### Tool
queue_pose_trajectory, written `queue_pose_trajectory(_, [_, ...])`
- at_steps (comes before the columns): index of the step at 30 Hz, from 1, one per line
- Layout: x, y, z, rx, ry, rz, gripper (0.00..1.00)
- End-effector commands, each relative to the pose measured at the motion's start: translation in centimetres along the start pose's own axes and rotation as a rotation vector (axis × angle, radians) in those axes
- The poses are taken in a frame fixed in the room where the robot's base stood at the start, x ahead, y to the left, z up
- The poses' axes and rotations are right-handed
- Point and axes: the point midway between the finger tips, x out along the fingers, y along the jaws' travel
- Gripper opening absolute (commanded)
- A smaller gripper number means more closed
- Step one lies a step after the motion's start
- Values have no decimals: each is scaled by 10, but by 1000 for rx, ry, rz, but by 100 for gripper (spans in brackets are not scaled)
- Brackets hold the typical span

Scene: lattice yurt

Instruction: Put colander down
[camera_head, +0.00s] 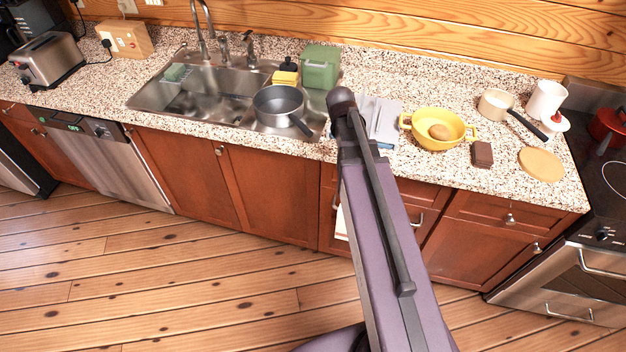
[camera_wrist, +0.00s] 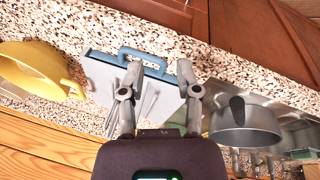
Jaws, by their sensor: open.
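The yellow colander (camera_head: 437,143) stands upright on the speckled counter, right of the sink, with a brown roundish item (camera_head: 438,131) inside it. Part of the colander also shows at the left of the wrist view (camera_wrist: 28,75). My gripper (camera_wrist: 159,72) is open and empty. In the wrist view its fingers are over a grey board with a blue handle, to the side of the colander and apart from it. In the head view my arm hides the fingers.
The grey board (camera_head: 382,112) lies left of the colander. The sink (camera_head: 215,85) holds a grey pan (camera_head: 279,101). A dark brown block (camera_head: 482,154), a round tan board (camera_head: 541,164) and a small pan (camera_head: 496,104) lie right of the colander. The stove is at far right.

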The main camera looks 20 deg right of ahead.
Motion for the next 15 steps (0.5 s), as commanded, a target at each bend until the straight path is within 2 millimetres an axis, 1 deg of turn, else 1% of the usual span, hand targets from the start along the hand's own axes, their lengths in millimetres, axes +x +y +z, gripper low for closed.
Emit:
queue_pose_trajectory(1, [-7,-22,27,-34,-16,-34,43])
queue_pose_trajectory(3, [-14,-47,53,-76,-41,-81,43])
queue_pose_trajectory(6, [-24,-76,86,-132,-74,-138,43])
queue_pose_trajectory(9, [-31,-96,110,-173,-100,-181,43])
queue_pose_trajectory(10, [-32,-100,115,-182,-106,-190,43])
queue_pose_trajectory(12, [-35,-108,124,-199,-116,-207,43])
queue_pose_trajectory(15, [-37,-113,130,-211,-124,-219,43])
